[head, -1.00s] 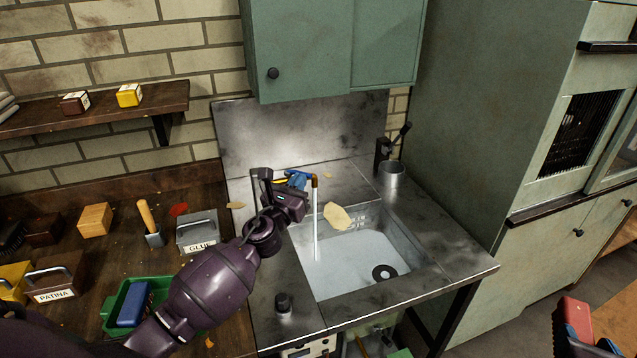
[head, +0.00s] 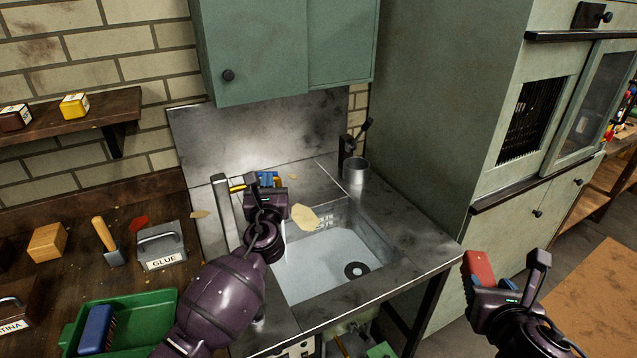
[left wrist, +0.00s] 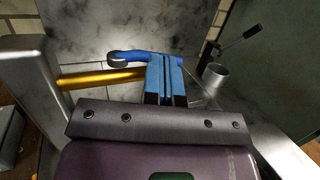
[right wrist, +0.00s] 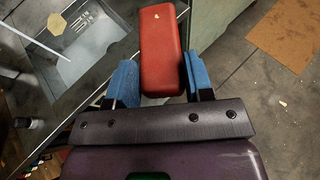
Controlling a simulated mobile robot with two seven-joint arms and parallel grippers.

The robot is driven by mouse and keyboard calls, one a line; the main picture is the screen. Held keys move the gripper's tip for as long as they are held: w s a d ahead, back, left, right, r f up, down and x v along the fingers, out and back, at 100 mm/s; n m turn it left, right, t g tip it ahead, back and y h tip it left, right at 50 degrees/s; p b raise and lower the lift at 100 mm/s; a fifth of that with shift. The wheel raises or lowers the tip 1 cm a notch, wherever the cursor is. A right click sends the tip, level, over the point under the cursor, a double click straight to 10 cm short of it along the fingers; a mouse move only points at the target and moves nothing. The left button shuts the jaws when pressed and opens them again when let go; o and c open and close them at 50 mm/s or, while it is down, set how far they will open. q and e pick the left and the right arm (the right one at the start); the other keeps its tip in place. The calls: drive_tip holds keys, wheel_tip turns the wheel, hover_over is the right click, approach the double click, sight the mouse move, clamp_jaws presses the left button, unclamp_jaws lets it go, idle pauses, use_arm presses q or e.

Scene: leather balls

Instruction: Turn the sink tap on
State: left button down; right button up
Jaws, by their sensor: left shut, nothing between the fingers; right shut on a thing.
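The sink tap has a grey post (head: 222,205) with a brass spout (left wrist: 100,77), beside the steel sink (head: 330,268). A blue lever with a dark round end (left wrist: 125,57) shows just behind the spout in the left wrist view. A thin white stream (head: 288,238) falls into the basin. My left gripper (head: 268,178) is shut and empty at the tap, its blue fingertips together by the lever; contact is unclear. It hides the spout's end in the head view. My right gripper (right wrist: 160,80) is shut on a red block (right wrist: 162,45), right of the sink.
A metal cup (head: 355,170) and a dark lever device (head: 350,145) stand at the back of the counter. A green wall cabinet (head: 255,50) hangs above. The left bench holds a GLUE box (head: 162,250) and a green tray (head: 140,320).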

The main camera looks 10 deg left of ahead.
drive_tip(key=shift+f, duration=0.2)
use_arm(q)
drive_tip(key=y, duration=0.1)
drive_tip(key=w+n+g+y, duration=0.1)
drive_tip(key=shift+w+d+n+y, duration=0.1)
drive_tip(key=shift+d+n+y, duration=0.1)
drive_tip(key=shift+n+y, duration=0.1)
drive_tip(key=shift+w, duration=0.15)
idle(0.4)
